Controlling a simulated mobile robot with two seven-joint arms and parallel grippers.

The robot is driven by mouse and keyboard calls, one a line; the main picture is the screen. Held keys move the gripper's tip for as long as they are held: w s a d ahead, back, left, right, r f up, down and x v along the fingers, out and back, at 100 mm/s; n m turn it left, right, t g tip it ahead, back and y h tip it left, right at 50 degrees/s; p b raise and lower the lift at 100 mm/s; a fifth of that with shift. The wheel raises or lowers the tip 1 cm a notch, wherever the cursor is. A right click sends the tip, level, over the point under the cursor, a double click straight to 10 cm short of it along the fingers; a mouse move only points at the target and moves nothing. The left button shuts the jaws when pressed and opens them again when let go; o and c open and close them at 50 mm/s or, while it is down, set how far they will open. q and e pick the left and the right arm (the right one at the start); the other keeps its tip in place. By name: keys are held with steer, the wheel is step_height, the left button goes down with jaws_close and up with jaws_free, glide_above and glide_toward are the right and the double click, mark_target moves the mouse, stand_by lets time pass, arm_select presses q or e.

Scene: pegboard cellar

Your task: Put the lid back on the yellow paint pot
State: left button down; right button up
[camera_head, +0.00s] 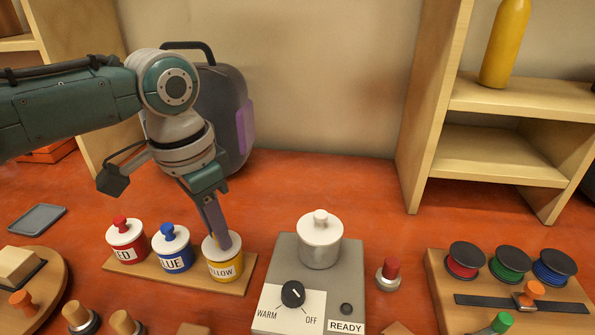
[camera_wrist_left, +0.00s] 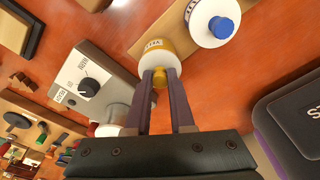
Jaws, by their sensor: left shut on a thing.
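The yellow paint pot (camera_head: 225,269) stands upright at the right end of a wooden strip. Its white lid (camera_head: 211,243) is on top of it, level with the rim; I cannot tell whether it is fully seated. My left gripper (camera_head: 224,243) reaches down from above and is shut on the lid's yellow knob. In the left wrist view the yellow knob (camera_wrist_left: 159,78) sits between the fingertips (camera_wrist_left: 160,76), with the white lid (camera_wrist_left: 158,60) and the yellow pot band (camera_wrist_left: 153,44) beyond. My right gripper is not in view.
Lidded red (camera_head: 126,244) and blue (camera_head: 175,251) pots stand left of the yellow one, close beside it. A grey warmer (camera_head: 285,255) bearing a white lidded pot (camera_head: 320,245) stands to the right. A dark case (camera_head: 222,110) stands behind my left arm.

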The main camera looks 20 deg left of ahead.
arm_select(q)
steer(key=shift+f+p, duration=0.15)
steer(key=shift+p, duration=0.55)
stand_by(1.7)
steer(key=c, duration=0.7)
jaws_free()
steer(key=shift+o, duration=0.3)
steer(key=o, duration=0.4)
step_height(320, 180, up, 7)
steer(key=p, duration=0.7)
steer(key=shift+p, duration=0.4)
